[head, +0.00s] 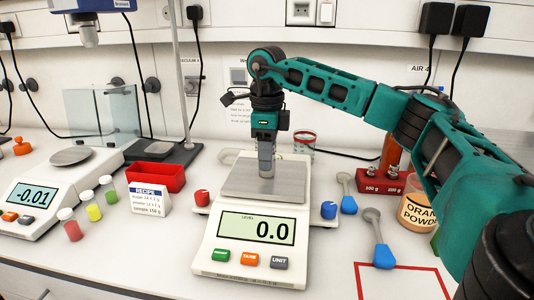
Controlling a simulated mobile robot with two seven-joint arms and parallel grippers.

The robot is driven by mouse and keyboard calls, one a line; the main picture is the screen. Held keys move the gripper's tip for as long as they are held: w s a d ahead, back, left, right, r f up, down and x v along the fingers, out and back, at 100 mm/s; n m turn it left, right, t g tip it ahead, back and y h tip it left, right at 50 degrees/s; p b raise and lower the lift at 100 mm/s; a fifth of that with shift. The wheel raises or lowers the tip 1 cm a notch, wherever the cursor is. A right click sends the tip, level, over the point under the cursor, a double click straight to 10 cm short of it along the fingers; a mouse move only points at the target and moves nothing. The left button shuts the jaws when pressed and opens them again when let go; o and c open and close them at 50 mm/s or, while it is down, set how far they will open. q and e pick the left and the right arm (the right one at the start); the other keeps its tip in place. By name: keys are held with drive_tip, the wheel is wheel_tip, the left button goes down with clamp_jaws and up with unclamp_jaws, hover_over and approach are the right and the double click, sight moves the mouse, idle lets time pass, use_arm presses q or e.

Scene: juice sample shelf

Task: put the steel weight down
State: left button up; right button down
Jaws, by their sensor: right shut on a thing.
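My right gripper (265,162) points straight down over the square steel pan (285,187) of the middle balance. It is shut on a grey thing, which I take to be the steel weight; the fingers hide most of it, so its shape is unclear. The fingertips are at or just above the pan; I cannot tell whether the weight touches it. The balance display (257,229) reads 0.0. A red weight block (384,187) marked 100 g and 200 g stands at the right, partly behind my arm. My left gripper is not in view.
Blue scoops (383,256), an orange powder jar (417,212) and a red-outlined mat area (400,283) are right. A tin (304,142) stands behind.

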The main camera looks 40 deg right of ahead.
drive_tip(key=c, duration=1.1)
unclamp_jaws()
drive_tip(key=shift+f, duration=0.1)
drive_tip(key=o, duration=0.4)
drive_tip(key=shift+o, duration=0.2)
wheel_tip(320, 180, up, 12)
drive_tip(key=p, duration=0.2)
drive_tip(key=shift+p, duration=0.3)
